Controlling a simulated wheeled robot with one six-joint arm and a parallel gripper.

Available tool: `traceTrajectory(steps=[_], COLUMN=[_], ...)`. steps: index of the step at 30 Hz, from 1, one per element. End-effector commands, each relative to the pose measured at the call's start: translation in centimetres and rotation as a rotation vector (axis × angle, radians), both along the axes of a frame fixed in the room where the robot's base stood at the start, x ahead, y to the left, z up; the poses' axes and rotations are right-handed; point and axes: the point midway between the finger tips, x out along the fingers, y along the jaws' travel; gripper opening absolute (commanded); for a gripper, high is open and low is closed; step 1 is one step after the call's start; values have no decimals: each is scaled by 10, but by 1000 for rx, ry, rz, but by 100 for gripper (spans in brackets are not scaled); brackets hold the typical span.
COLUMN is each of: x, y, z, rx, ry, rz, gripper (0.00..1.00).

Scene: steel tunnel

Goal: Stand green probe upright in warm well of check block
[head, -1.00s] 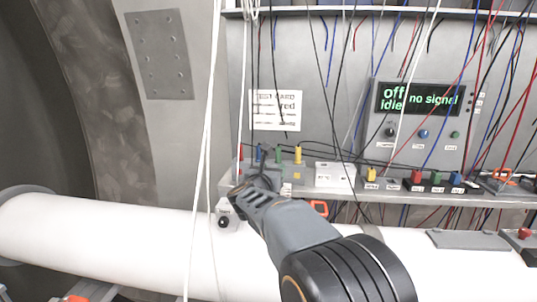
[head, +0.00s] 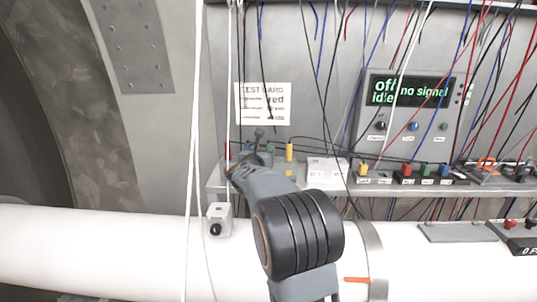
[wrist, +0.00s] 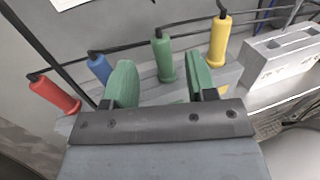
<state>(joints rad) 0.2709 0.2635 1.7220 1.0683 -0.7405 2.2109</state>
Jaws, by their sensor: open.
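The green probe (wrist: 164,58) stands upright in the wrist view, in a row with red, blue and yellow probes. My gripper (wrist: 160,68) is open, its green-padded fingers on either side of the green probe's line, with the probe beyond the gap. I cannot tell whether they touch it. In the head view the green probe (head: 269,149) shows just behind my gripper (head: 247,160), which partly hides the row. A white block (wrist: 282,54) with openings on top stands right of the yellow probe; it also shows in the head view (head: 328,169). I cannot read which well is warm.
The red (wrist: 55,93), blue (wrist: 99,68) and yellow (wrist: 219,40) probes stand close to the fingers, with black cables from their tops. Hanging wires cross the shelf. A panel (head: 412,115) reads "off", "idle", "no signal". A white pipe (head: 100,245) runs in front.

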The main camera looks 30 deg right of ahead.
Motion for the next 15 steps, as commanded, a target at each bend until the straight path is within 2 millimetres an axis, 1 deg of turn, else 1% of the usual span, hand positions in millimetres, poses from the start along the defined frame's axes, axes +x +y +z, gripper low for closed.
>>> traceTrajectory(steps=[4, 8, 12, 15], x=[5, 15, 26, 31], y=[-8, -23, -36, -42], z=[3, 6, 4, 3], rx=[0, 0, 1, 1], ry=[1, 3, 2, 1], rz=[-4, -6, -6, -4], gripper=[52, 52, 52, 52])
